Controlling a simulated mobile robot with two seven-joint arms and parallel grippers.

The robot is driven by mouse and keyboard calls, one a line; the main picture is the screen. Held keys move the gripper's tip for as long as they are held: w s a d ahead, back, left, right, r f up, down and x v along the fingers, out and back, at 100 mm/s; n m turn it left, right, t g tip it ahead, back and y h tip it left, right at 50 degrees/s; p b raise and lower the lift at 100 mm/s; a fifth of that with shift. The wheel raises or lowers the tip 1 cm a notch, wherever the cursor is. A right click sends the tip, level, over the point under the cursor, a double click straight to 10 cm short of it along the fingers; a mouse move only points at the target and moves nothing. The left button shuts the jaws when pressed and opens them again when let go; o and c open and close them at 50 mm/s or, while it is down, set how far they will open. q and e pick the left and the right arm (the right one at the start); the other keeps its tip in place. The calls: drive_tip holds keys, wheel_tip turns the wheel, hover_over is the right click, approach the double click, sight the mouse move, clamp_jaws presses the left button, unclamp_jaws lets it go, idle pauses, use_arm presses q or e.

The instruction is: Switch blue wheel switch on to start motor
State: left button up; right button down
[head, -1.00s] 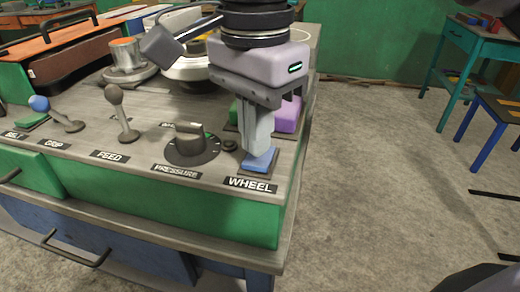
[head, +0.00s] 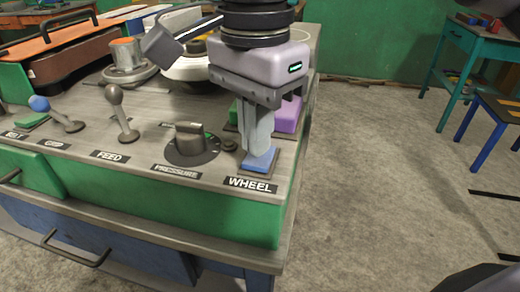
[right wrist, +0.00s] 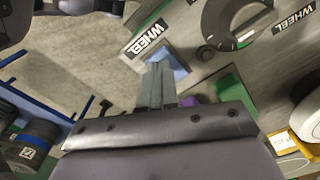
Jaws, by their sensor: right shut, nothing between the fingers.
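The blue wheel switch (head: 260,160) sits at the right front corner of the grey panel, just behind the label "WHEEL" (head: 250,185). My right gripper (head: 257,152) points down with its fingers together and empty. Its fingertips are at the blue switch and hide part of it; they seem to touch it. In the right wrist view the closed fingers (right wrist: 157,70) reach over the blue switch (right wrist: 178,66) beside the label "WHEEL" (right wrist: 147,38). I cannot tell which way the switch is tipped. My left gripper is not seen.
Left of the switch are a dark pressure knob (head: 190,145), a feed lever (head: 122,115) and a blue-tipped grip lever (head: 57,113). A purple block (head: 289,116) stands just behind my right fingers. The floor to the right is open, with a teal table (head: 480,45) further back.

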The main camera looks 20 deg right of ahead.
sight(257, 162)
drive_tip(key=shift+f+b, duration=0.35)
drive_tip(key=shift+f, duration=0.1)
idle(0.3)
drive_tip(key=shift+f+b, duration=0.35)
drive_tip(key=shift+f, duration=0.1)
drive_tip(key=shift+r+p, duration=2.8)
drive_tip(key=shift+r, duration=0.7)
